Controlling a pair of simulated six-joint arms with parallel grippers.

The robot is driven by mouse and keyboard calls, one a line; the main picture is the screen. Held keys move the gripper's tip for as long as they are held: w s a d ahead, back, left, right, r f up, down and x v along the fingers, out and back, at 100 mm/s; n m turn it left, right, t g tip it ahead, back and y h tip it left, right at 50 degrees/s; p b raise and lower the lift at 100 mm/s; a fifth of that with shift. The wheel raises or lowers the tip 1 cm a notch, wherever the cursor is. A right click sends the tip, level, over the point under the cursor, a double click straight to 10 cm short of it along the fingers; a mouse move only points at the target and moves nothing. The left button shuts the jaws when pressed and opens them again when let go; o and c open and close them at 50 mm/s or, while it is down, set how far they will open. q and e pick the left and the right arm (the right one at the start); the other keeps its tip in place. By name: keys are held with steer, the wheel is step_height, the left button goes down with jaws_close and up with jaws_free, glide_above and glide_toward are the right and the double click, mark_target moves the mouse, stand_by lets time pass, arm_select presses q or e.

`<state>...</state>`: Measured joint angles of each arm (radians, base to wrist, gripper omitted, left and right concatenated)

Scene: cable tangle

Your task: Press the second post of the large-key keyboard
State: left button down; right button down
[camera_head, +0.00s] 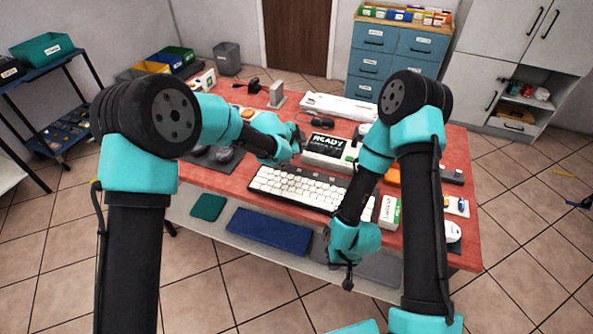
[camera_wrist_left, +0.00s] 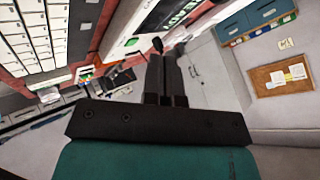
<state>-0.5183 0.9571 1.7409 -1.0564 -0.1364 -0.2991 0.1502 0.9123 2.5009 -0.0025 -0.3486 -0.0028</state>
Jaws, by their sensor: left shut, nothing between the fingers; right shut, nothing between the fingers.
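A keyboard (camera_head: 300,188) with rows of white keys lies on the red table (camera_head: 215,178), near its front edge. It also shows at the top left of the left wrist view (camera_wrist_left: 38,38). I cannot pick out a second post on it. My left gripper (camera_head: 299,143) is shut and empty, above the table behind the keyboard, beside a white box with a dark "READY" display (camera_head: 325,143). Its closed fingers show in the left wrist view (camera_wrist_left: 165,70). My right gripper (camera_head: 348,276) is shut and empty, pointing down in front of the table edge.
A long white strip (camera_head: 338,108) and a grey upright block (camera_head: 276,95) stand at the back. A white-green box (camera_head: 390,212) and a white mouse-like object (camera_head: 453,231) lie at the right. A lower shelf holds a blue mat (camera_head: 268,229).

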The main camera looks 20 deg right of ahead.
mark_target(300, 171)
arm_select(q)
steer(key=shift+f, duration=4.45)
steer(key=shift+f, duration=0.4)
steer(key=shift+f, duration=0.35)
steer(key=shift+r, duration=0.8)
steer(key=shift+r, duration=2.5)
